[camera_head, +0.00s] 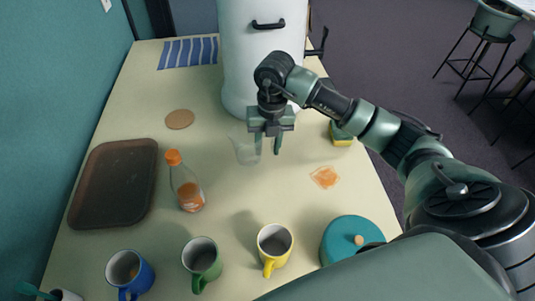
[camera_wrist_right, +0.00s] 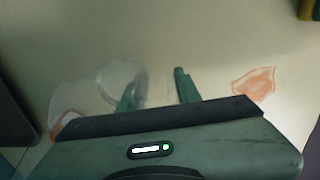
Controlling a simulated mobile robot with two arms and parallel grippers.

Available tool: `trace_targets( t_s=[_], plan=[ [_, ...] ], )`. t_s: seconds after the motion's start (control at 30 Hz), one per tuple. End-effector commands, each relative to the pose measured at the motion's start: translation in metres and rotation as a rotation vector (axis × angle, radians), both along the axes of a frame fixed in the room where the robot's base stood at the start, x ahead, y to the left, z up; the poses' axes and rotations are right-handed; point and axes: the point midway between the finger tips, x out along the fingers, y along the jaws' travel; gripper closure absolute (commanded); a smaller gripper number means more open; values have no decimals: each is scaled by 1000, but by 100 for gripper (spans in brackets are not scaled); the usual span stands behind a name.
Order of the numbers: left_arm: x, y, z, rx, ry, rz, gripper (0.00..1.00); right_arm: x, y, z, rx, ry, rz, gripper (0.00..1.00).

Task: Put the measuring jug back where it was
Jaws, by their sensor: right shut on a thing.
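The measuring jug (camera_head: 243,150) is clear and faint, in the middle of the table in the head view. It also shows at the left of the fingers in the right wrist view (camera_wrist_right: 112,78). My right gripper (camera_head: 265,150) is at the jug's right side, pointing down, and is shut on the jug, seemingly at its handle. Its fingers show in the wrist view (camera_wrist_right: 157,88) with a gap between them. The jug looks upright; I cannot tell whether its base touches the table. My left gripper is not in view.
A bottle with an orange cap (camera_head: 187,186), brown tray (camera_head: 112,185) and round coaster (camera_head: 180,119) are left. An orange patch (camera_head: 325,177), sponge (camera_head: 341,135) and teal pot (camera_head: 348,238) are right. A white container (camera_head: 250,65) stands behind. Blue (camera_head: 128,272), green (camera_head: 202,262) and yellow (camera_head: 274,246) mugs are in front.

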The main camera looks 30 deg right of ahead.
Motion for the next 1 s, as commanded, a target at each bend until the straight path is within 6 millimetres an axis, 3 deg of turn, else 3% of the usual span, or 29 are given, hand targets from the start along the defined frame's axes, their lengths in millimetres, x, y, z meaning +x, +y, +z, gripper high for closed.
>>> trace_targets(
  t_s=[0.3,0.7,0.73,0.77,0.8,1.0],
  plan=[
    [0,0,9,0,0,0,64,-1,0,-38,1,2,0,100],
    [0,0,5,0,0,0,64,0,0,-45,1,0,1,100],
    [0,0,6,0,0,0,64,0,0,-44,0,1,1,58],
    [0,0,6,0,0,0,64,0,0,-43,0,1,1,50],
    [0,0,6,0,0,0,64,0,0,-43,0,1,1,45],
    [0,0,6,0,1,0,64,0,0,-43,0,1,1,45]
  ],
)
